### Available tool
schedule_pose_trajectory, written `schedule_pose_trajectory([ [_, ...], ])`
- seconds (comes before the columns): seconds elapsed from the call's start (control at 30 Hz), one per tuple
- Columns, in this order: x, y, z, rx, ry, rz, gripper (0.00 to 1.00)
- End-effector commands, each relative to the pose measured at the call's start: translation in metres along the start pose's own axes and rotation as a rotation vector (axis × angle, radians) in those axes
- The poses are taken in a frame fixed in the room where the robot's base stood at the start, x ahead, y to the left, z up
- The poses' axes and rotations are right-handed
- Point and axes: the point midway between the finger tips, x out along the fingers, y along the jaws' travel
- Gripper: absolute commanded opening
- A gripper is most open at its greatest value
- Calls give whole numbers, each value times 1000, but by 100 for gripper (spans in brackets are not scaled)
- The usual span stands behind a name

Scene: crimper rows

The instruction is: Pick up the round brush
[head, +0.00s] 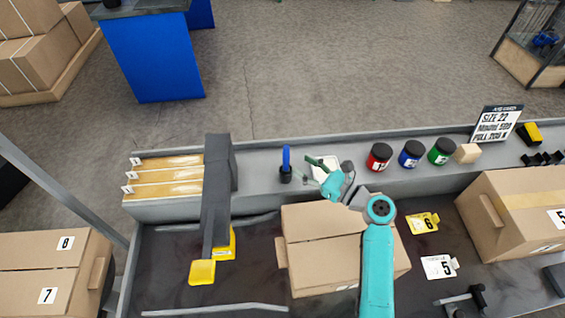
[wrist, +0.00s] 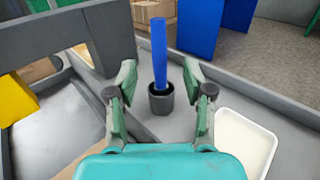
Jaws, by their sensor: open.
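The round brush appears to be the upright blue-handled item (head: 286,158) standing in a small black cup (head: 286,175) on the grey ledge. Its lower end is hidden in the cup. In the wrist view the blue handle (wrist: 159,50) rises from the black cup (wrist: 160,100), ahead of my gripper and roughly centred between the fingers. My gripper (head: 312,170) is open and empty, just right of the brush in the head view. The wrist view shows its two fingers (wrist: 159,78) apart, with no clear contact on the handle.
A white tray (wrist: 243,145) lies right of the cup. Red (head: 379,157), blue (head: 411,154) and green (head: 441,151) jars stand further right. A dark grey post (head: 217,185) stands to the left. A cardboard box (head: 320,220) lies below the ledge.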

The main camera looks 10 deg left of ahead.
Motion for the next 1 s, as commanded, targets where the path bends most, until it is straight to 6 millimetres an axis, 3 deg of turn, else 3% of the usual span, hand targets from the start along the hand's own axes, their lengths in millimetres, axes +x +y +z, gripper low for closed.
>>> schedule_pose_trajectory([
  [0.1, 14, 0, 1, -1, 0, 2, 52],
  [0.37, 27, 0, 0, -2, 0, 0, 52],
  [0.7, 69, 2, 1, -2, 0, 1, 52],
  [0.93, 70, 2, 0, -2, 0, -1, 52],
  [1.0, 70, 2, 0, -1, 0, -1, 34],
])
